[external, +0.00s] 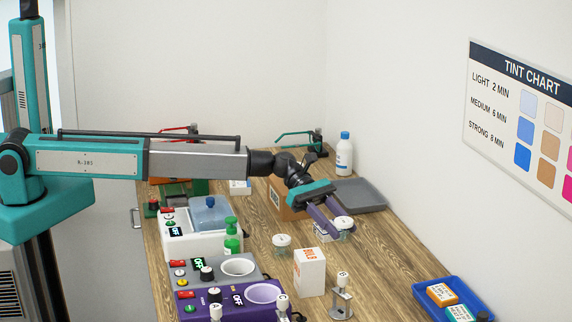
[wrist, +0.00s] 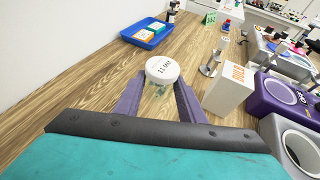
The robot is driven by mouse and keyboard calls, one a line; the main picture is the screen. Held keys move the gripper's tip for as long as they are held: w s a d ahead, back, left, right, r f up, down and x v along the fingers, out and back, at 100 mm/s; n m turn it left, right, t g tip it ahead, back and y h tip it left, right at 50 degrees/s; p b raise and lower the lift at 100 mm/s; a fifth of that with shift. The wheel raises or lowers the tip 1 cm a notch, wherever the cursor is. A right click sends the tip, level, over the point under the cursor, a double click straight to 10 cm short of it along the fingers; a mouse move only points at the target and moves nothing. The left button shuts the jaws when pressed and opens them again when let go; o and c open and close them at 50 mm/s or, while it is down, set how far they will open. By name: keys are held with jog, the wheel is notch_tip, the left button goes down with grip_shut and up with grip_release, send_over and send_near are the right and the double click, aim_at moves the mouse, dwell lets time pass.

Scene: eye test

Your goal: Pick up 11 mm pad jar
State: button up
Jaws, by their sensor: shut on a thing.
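The 11 mm pad jar (wrist: 162,70) has a round white lid with dark print and a clear body. It sits between the two purple fingers of my gripper (wrist: 160,92), which is shut on it. In the external view the jar (external: 344,223) shows at the tips of my gripper (external: 334,226), over the right part of the wooden table. I cannot tell whether its base touches the table. A second white-lidded jar (external: 281,241) stands apart on the table to the left; its label is too small to read.
A white box with orange print (external: 310,273) and a metal stand (external: 342,300) are in front of my gripper. A cardboard box (external: 285,206) and a grey tray (external: 360,196) are behind it. A blue tray (external: 420,292) lies front right. Purple (external: 200,309) and white machines (external: 205,243) stand left.

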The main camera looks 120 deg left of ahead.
jog(key=shift+r+b, duration=0.3)
jog(key=shift+r, duration=1.15)
